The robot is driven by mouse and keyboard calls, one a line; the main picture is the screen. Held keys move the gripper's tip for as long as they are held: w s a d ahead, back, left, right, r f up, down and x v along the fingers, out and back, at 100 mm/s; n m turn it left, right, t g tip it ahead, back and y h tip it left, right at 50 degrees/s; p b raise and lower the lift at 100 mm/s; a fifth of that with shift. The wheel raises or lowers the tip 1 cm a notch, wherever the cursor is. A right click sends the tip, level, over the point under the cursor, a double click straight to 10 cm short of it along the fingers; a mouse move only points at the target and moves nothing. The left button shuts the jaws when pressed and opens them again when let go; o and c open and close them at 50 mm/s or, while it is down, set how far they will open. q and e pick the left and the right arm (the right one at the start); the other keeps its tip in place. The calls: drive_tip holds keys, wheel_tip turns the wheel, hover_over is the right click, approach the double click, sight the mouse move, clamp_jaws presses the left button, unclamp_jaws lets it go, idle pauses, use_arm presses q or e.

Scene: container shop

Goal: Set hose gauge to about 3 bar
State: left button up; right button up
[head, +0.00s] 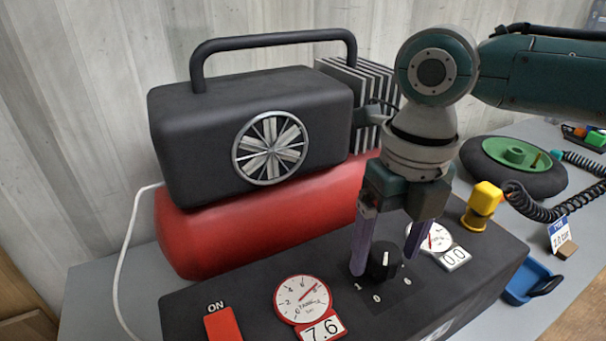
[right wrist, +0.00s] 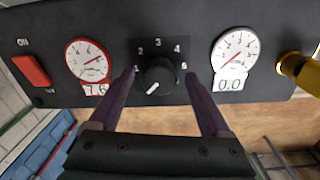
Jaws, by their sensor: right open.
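The hose gauge (head: 434,240) is the white-rimmed dial on the right of the black panel; its display reads 0.0. It also shows in the right wrist view (right wrist: 235,50). The black regulator knob (head: 382,262) has a white pointer mark and a numbered scale around it; it also shows in the right wrist view (right wrist: 155,76). My right gripper (head: 388,265) is open, with its two purple fingers on either side of the knob. Whether the fingers touch it, I cannot tell. My left gripper is not in view.
The red tank gauge (head: 302,300) reads 7.6. A red ON switch (head: 222,325) is at the panel's left. A yellow fitting (head: 482,203) stands at the right, near a coiled black hose (head: 540,212), a wheel (head: 513,166) and a blue tray (head: 527,281).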

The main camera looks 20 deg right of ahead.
drive_tip(key=shift+c, duration=0.3)
clamp_jaws()
drive_tip(key=shift+r, duration=0.1)
